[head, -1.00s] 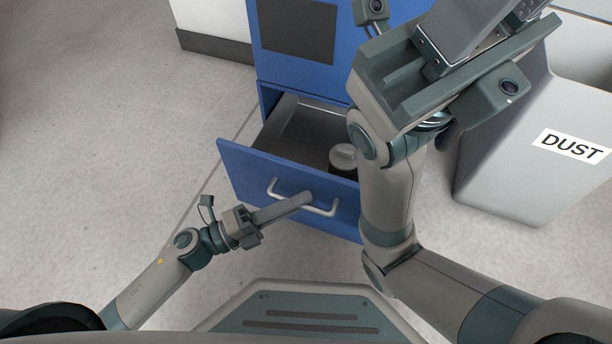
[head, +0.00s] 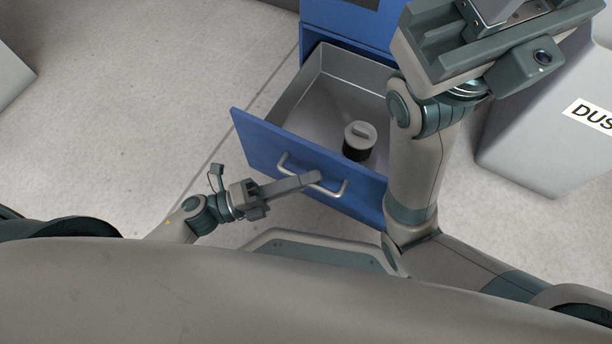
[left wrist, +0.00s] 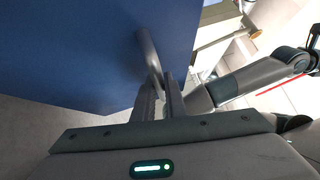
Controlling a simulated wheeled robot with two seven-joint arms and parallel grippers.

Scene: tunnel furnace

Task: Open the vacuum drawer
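The blue vacuum drawer (head: 262,148) is pulled well out of the blue cabinet (head: 348,22), and its grey metal inside shows. Its pale bar handle (head: 340,190) is on the front panel; the handle also shows in the left wrist view (left wrist: 148,52). My left gripper (head: 312,179) is at the handle, its fingers (left wrist: 160,100) closed around the bar. A round canister with a grey lid (head: 361,136) and dark body stands inside the drawer. My right gripper (head: 490,12) is raised at the upper right, cut off by the picture edge, and its fingers cannot be made out.
A grey bin labelled DUST (head: 535,140) stands right of the cabinet. My right arm hides part of the drawer's right side. The floor (head: 150,110) left of the drawer is clear.

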